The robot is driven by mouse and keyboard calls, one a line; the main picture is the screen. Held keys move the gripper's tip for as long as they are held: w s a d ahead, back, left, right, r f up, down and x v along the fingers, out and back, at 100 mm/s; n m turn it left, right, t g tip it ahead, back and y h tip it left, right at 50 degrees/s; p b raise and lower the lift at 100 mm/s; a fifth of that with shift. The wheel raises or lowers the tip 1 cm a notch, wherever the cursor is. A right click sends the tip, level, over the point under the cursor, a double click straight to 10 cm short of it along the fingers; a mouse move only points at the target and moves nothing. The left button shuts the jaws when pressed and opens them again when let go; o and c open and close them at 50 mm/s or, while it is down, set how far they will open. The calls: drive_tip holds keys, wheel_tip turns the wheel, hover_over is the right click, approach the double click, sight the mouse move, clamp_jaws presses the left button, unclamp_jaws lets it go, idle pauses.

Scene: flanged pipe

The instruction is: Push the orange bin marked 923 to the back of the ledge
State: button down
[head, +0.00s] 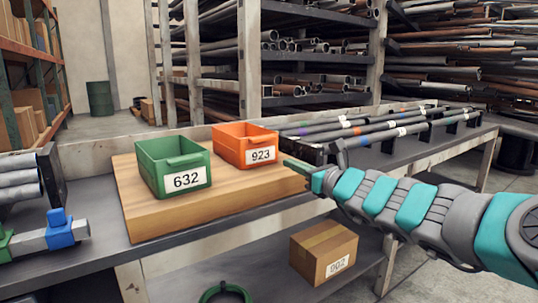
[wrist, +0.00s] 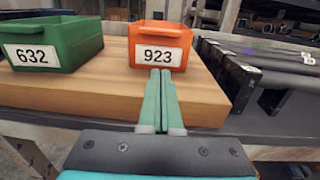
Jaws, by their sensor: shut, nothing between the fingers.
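The orange bin (head: 243,146) marked 923 stands upright on a raised wooden ledge (head: 239,190), right of the green bin. In the wrist view the orange bin (wrist: 160,44) has its label facing me, straight ahead of my fingers. My gripper (head: 288,164) is shut and empty, at the right end of the ledge in the head view. In the wrist view my gripper (wrist: 159,72) has its fingertips just below the 923 label. Whether they touch the bin's front, I cannot tell.
A green bin (head: 173,166) marked 632 stands on the ledge left of the orange bin. Several pipes (head: 350,130) lie on the workbench right of the ledge. A cardboard box (head: 324,251) sits on the lower shelf.

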sight(260, 150)
drive_tip(key=x, duration=0.9)
drive_tip(key=shift+w+a, duration=0.25)
drive_tip(key=shift+w, duration=0.05)
drive_tip(key=shift+w+a, duration=0.35)
drive_tip(key=shift+w, duration=0.05)
drive_tip(key=shift+w+a, duration=0.2)
drive_tip(key=p+x, duration=0.4)
drive_tip(key=x, duration=0.7)
drive_tip(key=shift+d, duration=0.1)
